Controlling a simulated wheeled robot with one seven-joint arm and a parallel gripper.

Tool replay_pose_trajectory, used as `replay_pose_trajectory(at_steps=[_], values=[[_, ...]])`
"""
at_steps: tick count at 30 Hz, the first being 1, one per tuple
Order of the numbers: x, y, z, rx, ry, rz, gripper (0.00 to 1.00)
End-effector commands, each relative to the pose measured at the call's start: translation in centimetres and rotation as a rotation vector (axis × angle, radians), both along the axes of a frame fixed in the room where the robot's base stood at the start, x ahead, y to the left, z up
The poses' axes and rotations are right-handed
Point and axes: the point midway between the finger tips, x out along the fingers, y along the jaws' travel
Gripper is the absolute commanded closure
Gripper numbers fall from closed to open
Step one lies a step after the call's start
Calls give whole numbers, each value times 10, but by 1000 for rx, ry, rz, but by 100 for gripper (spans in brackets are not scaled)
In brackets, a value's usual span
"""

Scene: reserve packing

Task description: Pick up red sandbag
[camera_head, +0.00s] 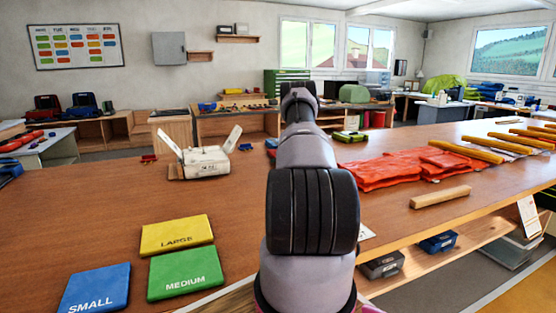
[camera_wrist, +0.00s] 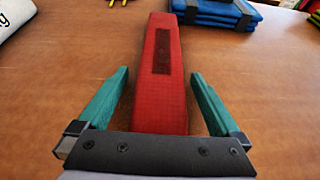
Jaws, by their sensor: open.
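The red sandbag (camera_wrist: 148,108) is a long, flat, red fabric block with a darker red patch. It lies on the brown wooden table in the wrist view, running away from the camera. My gripper (camera_wrist: 160,76) is open, with one green finger on each side of the sandbag's nearer part. A gap shows on both sides, so neither finger appears to touch it. The sandbag's near end is hidden behind the gripper's dark base. In the head view my arm hides the gripper, and I cannot make out the sandbag there.
A folded blue item with dark straps (camera_wrist: 218,12) lies just beyond the sandbag, to the right. A white bag (camera_wrist: 14,14) is at the far left. The head view shows yellow (camera_head: 177,234), green (camera_head: 184,272) and blue (camera_head: 95,288) mats and orange vests (camera_head: 385,170) on the long table.

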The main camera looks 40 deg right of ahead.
Motion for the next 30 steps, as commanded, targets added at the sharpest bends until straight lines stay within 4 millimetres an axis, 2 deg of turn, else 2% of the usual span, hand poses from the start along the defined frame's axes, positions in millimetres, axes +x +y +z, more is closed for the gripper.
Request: replay_pose_trajectory(at_steps=[8,9,11,15,17,26,30], values=[[4,-2,-2,0,1,-1,0],[4,-2,-2,0,1,-1,4],[4,-2,-2,0,1,-1,27],[4,-2,-2,0,1,-1,80],[4,-2,-2,0,1,-1,100],[5,-2,3,-1,-3,-1,100],[5,-2,22,-4,-4,0,100]])
